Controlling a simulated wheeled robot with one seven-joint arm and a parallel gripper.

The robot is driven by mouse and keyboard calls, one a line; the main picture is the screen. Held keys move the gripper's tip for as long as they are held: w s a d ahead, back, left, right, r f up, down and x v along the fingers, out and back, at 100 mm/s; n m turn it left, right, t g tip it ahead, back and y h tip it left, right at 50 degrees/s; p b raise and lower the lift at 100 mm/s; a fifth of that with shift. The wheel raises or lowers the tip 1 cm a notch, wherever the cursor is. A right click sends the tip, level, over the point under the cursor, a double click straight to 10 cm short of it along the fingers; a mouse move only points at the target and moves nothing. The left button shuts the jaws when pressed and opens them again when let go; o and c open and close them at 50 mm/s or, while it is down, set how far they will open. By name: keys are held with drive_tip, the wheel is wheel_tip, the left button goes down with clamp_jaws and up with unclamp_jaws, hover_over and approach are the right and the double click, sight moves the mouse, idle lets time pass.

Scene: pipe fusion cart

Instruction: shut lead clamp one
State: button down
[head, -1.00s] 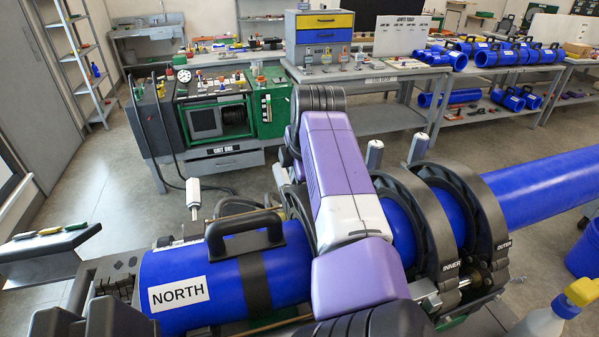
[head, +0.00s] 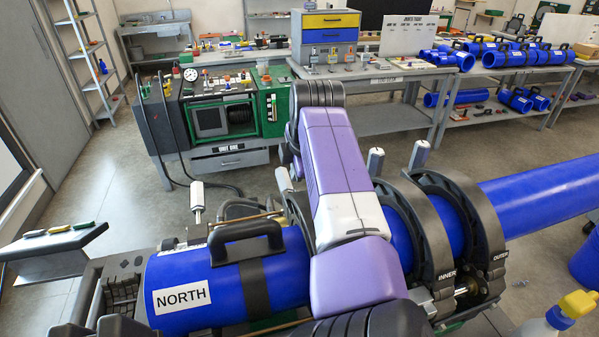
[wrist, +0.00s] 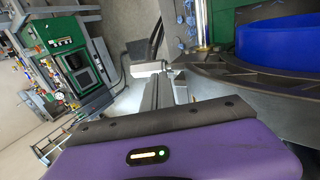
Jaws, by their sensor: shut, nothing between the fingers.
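A blue pipe (head: 215,290) marked NORTH lies in the cart's dark clamps. At right, two dark clamp rings labelled INNER (head: 412,235) and OUTER (head: 462,200) arch over the pipe. Pale-capped posts stand by them (head: 376,162), and another stands at left (head: 197,196). I cannot tell which one is lead clamp one. My gripper (wrist: 160,92) is shut and empty in the wrist view, its fingers pointing at a pale handle (wrist: 150,68); contact is unclear. A dark clamp ring (wrist: 265,80) and blue pipe (wrist: 280,38) are to its right. My arm hides the gripper in the head view.
A black carry handle (head: 246,238) rises from the pipe. A grey side shelf (head: 50,250) is at left, a spray bottle (head: 560,318) at lower right. A green and grey bench unit (head: 225,120) stands behind, with open floor between.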

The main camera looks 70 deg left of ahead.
wheel_tip(320, 180, up, 11)
drive_tip(key=p, duration=0.3)
drive_tip(key=shift+r, duration=0.15)
drive_tip(key=shift+w, duration=0.1)
